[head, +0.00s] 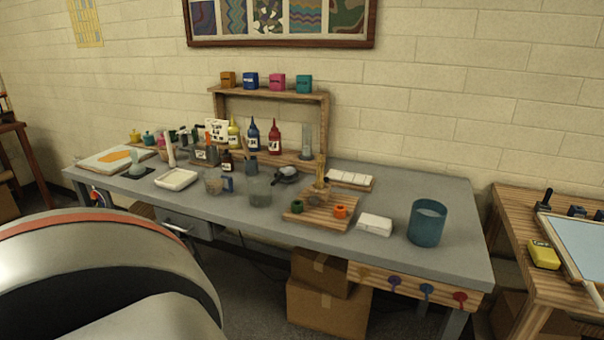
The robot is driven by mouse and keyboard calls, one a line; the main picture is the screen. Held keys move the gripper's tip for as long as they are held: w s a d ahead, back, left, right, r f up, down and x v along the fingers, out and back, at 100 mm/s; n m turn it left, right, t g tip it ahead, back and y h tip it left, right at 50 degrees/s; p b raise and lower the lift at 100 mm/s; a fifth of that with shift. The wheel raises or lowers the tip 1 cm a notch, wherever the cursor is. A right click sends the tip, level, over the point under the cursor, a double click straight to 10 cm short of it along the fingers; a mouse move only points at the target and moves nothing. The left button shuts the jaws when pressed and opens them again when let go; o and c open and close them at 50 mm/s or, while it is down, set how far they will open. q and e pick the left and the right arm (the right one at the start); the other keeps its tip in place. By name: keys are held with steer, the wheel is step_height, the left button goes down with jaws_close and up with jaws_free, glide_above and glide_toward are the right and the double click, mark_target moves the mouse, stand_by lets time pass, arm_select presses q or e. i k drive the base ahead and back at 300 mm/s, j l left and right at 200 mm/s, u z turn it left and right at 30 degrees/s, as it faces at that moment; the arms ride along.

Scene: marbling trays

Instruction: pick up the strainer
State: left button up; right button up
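I cannot make out the strainer for certain in the head view. A small dark round item with a grey top (287,174) lies near the middle of the grey workbench (390,180). A small greyish see-through vessel (213,184) stands left of it, beside a blue and white item. Either is too small to name surely. Neither my left nor my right gripper is in view.
A white tray (177,179), a clear beaker (260,191), a slatted wooden board (322,220), a white block (375,224) and a blue container (427,223) crowd the bench. A wooden rack (323,120) stands behind. Cardboard boxes (325,306) sit below.

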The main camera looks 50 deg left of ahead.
mark_target(284, 172)
steer(key=j+z, duration=0.2)
steer(key=j, duration=0.3)
steer(key=k+j+z, duration=0.25)
steer(key=j, duration=0.2)
steer(key=k+j, duration=0.1)
steer(key=j, duration=0.3)
steer(key=j+z, duration=0.1)
steer(key=j, duration=0.3)
steer(key=k+j, duration=0.15)
steer(key=j, duration=0.2)
steer(key=k+j+z, duration=0.1)
steer(key=j, duration=0.3)
steer(key=k+j, duration=0.15)
steer(key=j, duration=0.25)
